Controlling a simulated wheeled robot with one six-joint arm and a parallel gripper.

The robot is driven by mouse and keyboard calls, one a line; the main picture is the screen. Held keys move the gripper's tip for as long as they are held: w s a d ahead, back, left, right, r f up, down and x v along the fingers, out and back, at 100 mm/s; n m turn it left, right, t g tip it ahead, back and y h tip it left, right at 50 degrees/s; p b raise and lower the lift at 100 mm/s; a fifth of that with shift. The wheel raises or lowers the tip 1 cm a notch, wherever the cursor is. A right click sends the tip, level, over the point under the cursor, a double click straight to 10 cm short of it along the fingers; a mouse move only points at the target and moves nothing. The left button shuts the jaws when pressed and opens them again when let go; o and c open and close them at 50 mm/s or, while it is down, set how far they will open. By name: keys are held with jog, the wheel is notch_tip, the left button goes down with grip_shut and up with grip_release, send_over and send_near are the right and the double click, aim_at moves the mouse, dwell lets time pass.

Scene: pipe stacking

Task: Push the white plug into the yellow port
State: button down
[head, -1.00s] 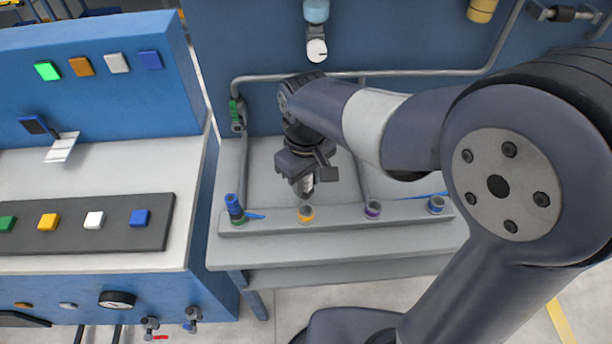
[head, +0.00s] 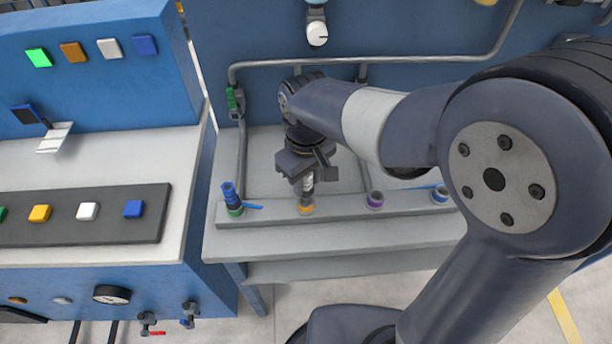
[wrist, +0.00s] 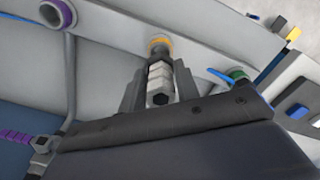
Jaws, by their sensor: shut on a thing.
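The white plug (head: 308,184) is held upright in my gripper (head: 307,180), with its lower end at the yellow port (head: 306,208) on the grey rail. In the wrist view the white plug (wrist: 158,78) sits between the two dark fingers of my gripper (wrist: 158,90), in line with the yellow port (wrist: 160,41). The plug's lower tip meets the yellow ring; how deep it sits inside cannot be told.
On the rail (head: 270,214), a green port (head: 235,211) with a blue plug (head: 229,192) stands to the left. A purple port (head: 375,199) and a blue port (head: 440,194) stand open to the right. A button panel (head: 100,215) lies further left.

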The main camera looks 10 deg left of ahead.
aim_at(307, 189)
jog(key=shift+f+b, duration=1)
jog(key=shift+f, duration=0.7)
dwell(0.8)
jog(key=shift+r, duration=0.1)
jog(key=c, duration=1)
grip_release()
notch_tip(307, 189, up, 11)
jog(key=shift+f+p, duration=0.1)
jog(key=shift+p, duration=0.4)
jog(key=shift+f, duration=0.1)
notch_tip(307, 189, down, 11)
jog(key=shift+r+b, duration=0.1)
jog(key=shift+b, duration=0.35)
jog(key=shift+r, duration=0.5)
jog(key=shift+f, duration=0.15)
